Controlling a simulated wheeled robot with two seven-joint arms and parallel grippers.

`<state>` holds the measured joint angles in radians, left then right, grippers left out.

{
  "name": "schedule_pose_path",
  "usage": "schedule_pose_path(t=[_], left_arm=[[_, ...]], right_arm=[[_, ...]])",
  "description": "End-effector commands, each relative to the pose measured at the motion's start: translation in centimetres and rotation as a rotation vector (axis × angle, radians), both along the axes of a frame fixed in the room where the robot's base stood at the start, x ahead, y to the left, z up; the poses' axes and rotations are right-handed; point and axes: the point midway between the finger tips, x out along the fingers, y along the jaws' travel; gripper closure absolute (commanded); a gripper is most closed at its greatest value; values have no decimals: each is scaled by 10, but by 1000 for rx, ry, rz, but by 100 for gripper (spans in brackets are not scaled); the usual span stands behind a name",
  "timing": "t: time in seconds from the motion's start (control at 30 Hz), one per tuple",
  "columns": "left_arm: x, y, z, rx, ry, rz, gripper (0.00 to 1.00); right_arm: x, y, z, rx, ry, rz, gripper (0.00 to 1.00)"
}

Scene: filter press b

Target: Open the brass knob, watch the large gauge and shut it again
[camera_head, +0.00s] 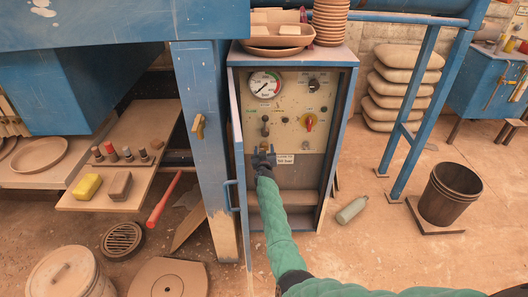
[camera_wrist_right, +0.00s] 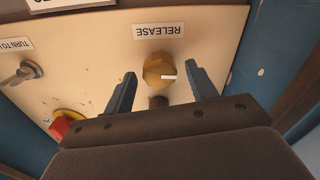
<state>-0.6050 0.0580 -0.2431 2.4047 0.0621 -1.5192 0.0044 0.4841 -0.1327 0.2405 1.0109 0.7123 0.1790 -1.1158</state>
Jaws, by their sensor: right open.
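The brass knob (camera_wrist_right: 158,70) shows in the right wrist view under an upside-down RELEASE label, with a pale mark on its face. My right gripper (camera_wrist_right: 163,89) is open, with its fingers to either side of the knob's near edge and no visible contact. My left gripper is not in view.
A red and yellow knob (camera_head: 309,122), a black dial (camera_head: 314,84) and levers share the panel. The blue cabinet door (camera_head: 238,165) stands open at left. Bowls are stacked on top of the cabinet. A bottle (camera_head: 352,210) and a bucket (camera_head: 450,193) stand or lie right.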

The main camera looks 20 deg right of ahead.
Motion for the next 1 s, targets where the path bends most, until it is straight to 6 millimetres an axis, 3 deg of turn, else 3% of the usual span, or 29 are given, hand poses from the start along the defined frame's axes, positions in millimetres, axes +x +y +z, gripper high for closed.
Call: schedule_pose_path(t=[0.07,0.2,0.3,0.67,1.0], left_arm=[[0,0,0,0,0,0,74],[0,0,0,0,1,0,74],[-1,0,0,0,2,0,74],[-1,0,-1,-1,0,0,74],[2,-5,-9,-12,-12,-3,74]], right_arm=[[0,0,0,0,0,0,45],[0,0,0,0,0,0,73],[0,0,0,0,0,0,88],[0,0,0,57,-16,0,88],[0,0,0,296,-85,0,88]])
